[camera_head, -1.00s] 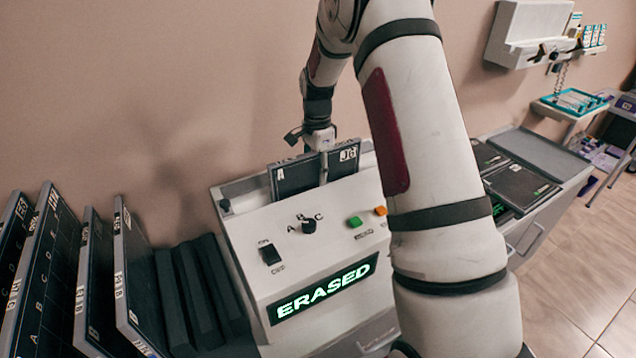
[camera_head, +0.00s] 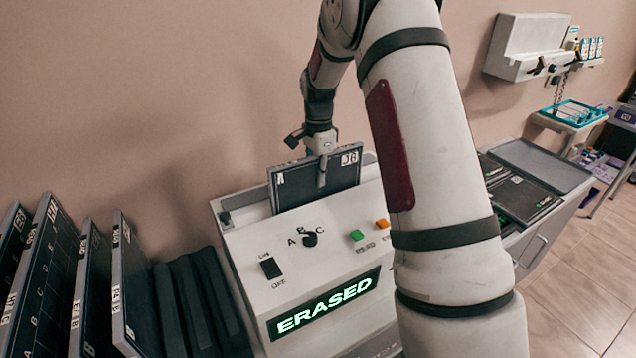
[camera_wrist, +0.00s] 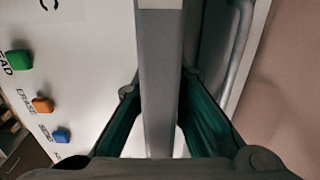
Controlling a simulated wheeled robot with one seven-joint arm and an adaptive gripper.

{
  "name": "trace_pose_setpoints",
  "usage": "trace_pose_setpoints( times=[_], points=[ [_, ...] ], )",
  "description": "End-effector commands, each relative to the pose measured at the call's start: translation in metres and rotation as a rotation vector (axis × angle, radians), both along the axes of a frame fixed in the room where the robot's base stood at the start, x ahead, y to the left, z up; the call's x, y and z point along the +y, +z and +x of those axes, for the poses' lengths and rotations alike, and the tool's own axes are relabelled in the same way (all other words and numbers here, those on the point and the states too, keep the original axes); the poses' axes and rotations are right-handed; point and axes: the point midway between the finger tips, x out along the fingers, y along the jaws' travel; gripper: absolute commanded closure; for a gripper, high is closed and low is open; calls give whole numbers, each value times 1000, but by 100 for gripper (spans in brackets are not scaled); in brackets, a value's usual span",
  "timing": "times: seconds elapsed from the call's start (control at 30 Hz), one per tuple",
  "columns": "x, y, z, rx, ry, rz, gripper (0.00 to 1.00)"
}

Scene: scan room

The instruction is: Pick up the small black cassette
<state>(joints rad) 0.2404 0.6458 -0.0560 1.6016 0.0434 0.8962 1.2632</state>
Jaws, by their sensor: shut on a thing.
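The small black cassette (camera_head: 296,184) is a dark flat panel with a grey rim and white labels, one reading "A". It stands upright at the top slot of the white eraser machine (camera_head: 345,212). My gripper (camera_head: 321,178) is shut on its top edge from above, one finger showing on the front face. In the wrist view the cassette's grey edge (camera_wrist: 160,85) runs between the two fingers of my gripper (camera_wrist: 160,120), which press on both sides. The lower edge of the cassette is hidden behind the machine's top, so I cannot tell whether it is clear of the slot.
The machine's display (camera_head: 325,302) reads "ERASED"; a dial (camera_head: 310,239) and coloured buttons sit on its panel. Several larger cassettes (camera_head: 88,290) stand upright at left. Dark cassettes (camera_head: 522,196) lie on a counter at right. The wall is close behind.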

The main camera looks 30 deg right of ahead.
Motion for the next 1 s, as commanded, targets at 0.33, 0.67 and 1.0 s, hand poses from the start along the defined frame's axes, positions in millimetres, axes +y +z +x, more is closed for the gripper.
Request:
trace_pose_setpoints(
  times=[0.33, 0.67, 1.0],
  points=[
    [0, 61, 2, -8, 1, -2, 100],
    [0, 120, 2, -7, 1, -2, 100],
    [0, 153, 1, -4, 1, -1, 100]
  ],
)
